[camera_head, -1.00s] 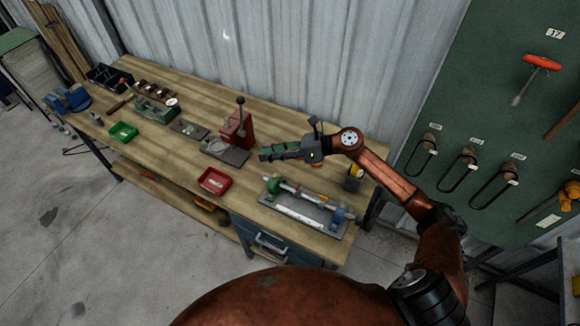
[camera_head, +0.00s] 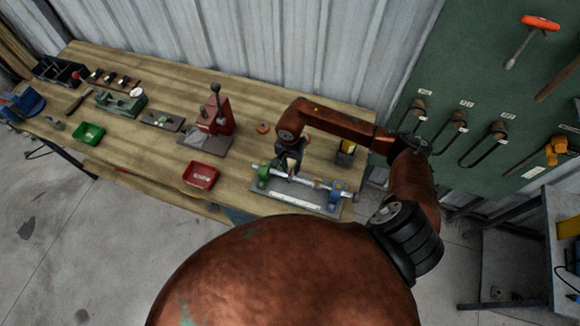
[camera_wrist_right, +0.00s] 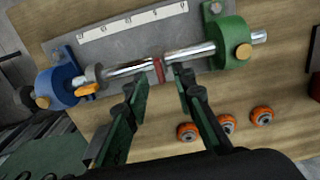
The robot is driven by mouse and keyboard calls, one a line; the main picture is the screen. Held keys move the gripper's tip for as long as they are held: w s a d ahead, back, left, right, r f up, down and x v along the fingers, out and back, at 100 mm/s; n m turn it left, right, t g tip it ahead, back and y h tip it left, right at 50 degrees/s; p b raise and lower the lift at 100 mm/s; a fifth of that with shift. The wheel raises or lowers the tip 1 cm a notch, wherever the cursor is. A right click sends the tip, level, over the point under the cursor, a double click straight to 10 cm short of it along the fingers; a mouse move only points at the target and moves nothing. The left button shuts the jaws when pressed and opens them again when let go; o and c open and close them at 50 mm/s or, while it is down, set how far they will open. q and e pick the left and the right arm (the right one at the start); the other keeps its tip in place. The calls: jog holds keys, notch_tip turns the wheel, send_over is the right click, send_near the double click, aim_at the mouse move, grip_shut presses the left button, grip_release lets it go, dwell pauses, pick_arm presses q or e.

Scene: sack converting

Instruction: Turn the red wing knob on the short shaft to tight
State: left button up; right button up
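The short shaft (camera_wrist_right: 200,53) runs through a fixture between a green block (camera_wrist_right: 232,45) and a blue block (camera_wrist_right: 60,86). In the head view the fixture's grey base (camera_head: 292,199) sits near the bench's front edge. A narrow red piece (camera_wrist_right: 158,70) on the shaft, likely the wing knob seen edge-on, shows near the middle. My right gripper (camera_wrist_right: 160,80) is open, its green fingertips apart on either side of the red piece; whether they touch it I cannot tell. In the head view my right gripper (camera_head: 291,162) is over the shaft and hides the knob. My left gripper is not in view.
Three orange-rimmed rollers (camera_wrist_right: 227,123) lie on the bench beside the fixture. A red tray (camera_head: 201,175) and a red press (camera_head: 216,116) stand to the left. A holder with yellow contents (camera_head: 346,152) stands behind the fixture. A tool panel (camera_head: 470,90) is at right.

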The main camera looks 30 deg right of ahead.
jog(key=shift+f, duration=0.85)
jog(key=shift+c, duration=0.3)
grip_shut()
